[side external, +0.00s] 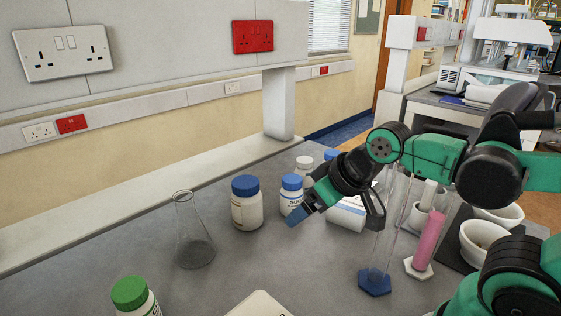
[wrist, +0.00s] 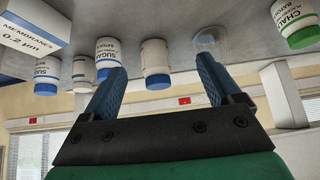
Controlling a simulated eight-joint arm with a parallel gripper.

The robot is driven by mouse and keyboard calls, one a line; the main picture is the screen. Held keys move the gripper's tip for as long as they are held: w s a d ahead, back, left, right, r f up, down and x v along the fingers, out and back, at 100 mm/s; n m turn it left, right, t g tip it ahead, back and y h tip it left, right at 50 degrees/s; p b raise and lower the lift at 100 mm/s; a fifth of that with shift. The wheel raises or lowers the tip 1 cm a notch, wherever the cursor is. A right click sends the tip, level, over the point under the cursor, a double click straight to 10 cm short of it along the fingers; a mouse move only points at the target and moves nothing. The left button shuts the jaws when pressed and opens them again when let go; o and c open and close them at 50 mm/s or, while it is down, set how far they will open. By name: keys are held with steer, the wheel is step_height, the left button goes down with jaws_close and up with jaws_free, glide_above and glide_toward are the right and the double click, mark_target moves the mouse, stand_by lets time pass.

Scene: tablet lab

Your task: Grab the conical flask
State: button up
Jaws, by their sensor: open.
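The conical flask (side external: 195,250) is clear glass and stands upright on the grey bench, left of centre in the side view. In the wrist view, which looks upside down, it shows as a faint clear round shape (wrist: 206,38) near the top, just beyond the right fingertip. My gripper (side external: 303,212) has blue fingers and is well to the right of the flask, above the bench and apart from it. In the wrist view my gripper (wrist: 157,72) has its fingers spread with nothing held between them.
A green-capped bottle (side external: 131,296) is at front left. A tall cylinder (side external: 374,281), a pink cylinder (side external: 427,241) and white bowls (side external: 482,240) stand right.

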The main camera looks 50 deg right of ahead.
steer(key=w+a+n+t+y, duration=0.1)
steer(key=w+a+n+y, duration=0.3)
steer(key=w+a+y, duration=0.4)
steer(key=n+t+y, duration=0.3)
steer(key=n, duration=0.1)
glide_toward(175, 196)
steer(key=x, duration=0.4)
steer(key=shift+s+a+f, duration=0.1)
steer(key=shift+s+a, duration=0.1)
steer(key=shift+a, duration=0.15)
steer(key=shift+w+d+f+n+t+y, duration=0.1)
steer(key=shift+w+f+n+t+y, duration=0.4)
steer(key=shift+t+y, duration=0.3)
steer(key=shift+x, duration=2.7)
steer(key=shift+f, duration=0.1)
steer(key=shift+c, duration=0.3)
jaws_close()
